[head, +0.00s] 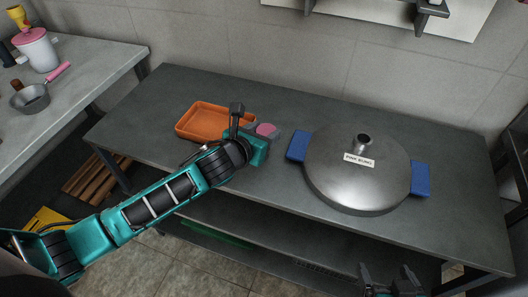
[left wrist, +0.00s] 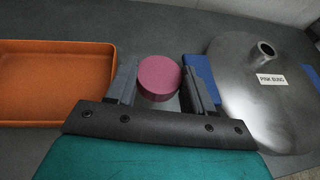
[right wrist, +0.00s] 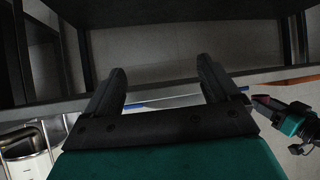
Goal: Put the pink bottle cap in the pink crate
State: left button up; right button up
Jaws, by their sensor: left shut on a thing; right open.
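The pink bottle cap (head: 267,130) is a short round pink cylinder; it also shows in the left wrist view (left wrist: 159,78). My left gripper (head: 262,137) is over the dark counter and shut on the cap, which sits between its two fingers in the left wrist view. What lies under the cap is mostly hidden. No pink crate is clearly in view. My right gripper (head: 392,284) is low at the front edge of the head view, below the counter top, open and empty between its fingers (right wrist: 160,72).
An orange tray (head: 183,129) is just left of my left gripper. A big steel lid (head: 340,185) with blue handles, labelled "PINK BUNG", is to the right. A side counter (head: 100,58) holds a pink-lidded container (head: 40,55) and a pan (head: 32,98). The counter's back is clear.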

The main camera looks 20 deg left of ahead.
pick_arm(q)
jog(key=shift+f+b, duration=0.75)
jog(key=shift+f, duration=2.05)
jog(key=shift+f, duration=0.15)
jog(key=o, duration=0.7)
